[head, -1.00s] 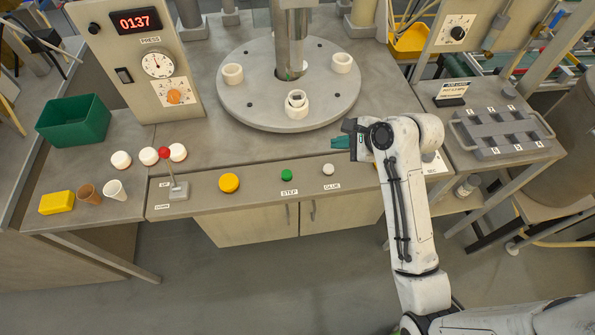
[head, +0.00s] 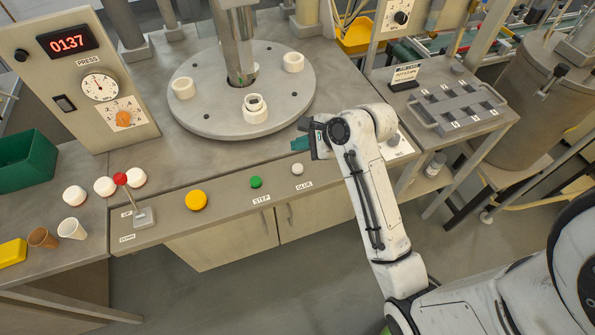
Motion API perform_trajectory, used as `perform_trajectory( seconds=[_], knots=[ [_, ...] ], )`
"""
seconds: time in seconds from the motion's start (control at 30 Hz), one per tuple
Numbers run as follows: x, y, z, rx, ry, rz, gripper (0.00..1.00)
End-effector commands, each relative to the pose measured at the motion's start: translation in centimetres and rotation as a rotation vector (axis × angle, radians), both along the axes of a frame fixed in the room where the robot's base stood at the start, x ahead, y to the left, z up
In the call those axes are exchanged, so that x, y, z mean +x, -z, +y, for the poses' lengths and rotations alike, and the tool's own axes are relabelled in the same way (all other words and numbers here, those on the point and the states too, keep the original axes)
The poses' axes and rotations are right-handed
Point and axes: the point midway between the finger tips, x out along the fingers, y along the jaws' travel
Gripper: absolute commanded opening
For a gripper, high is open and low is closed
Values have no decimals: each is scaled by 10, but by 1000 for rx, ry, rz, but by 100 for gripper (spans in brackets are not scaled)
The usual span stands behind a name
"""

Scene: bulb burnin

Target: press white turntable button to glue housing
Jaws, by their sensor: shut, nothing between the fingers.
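The white button (head: 297,169) sits on the sloped front panel above a GLUE label (head: 304,186). A green button (head: 256,182) labelled STEP is left of it. The round grey turntable (head: 215,125) stands behind the panel and carries several white ring-shaped housings. The front housing (head: 255,109) has a smaller part in its opening. My gripper (head: 298,145) is at the end of the white arm, with teal fingers pointing left. It appears behind and slightly above the white button in the picture, apart from it. The fingers are shut and empty.
A big yellow button (head: 196,200) and a red-knobbed lever (head: 131,195) are on the panel's left. White-capped parts (head: 105,187), cups (head: 72,229) and a green bin (head: 25,163) stand further left. A grey rack (head: 455,108) stands right.

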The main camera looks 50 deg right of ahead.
Motion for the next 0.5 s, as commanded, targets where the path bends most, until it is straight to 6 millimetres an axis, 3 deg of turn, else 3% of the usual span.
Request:
perform_trajectory(
  seconds=[0.03,0.5],
  knots=[
    [0,12,0,-1,0,-1,0],
    [0,53,0,2,0,2,0]
  ],
)
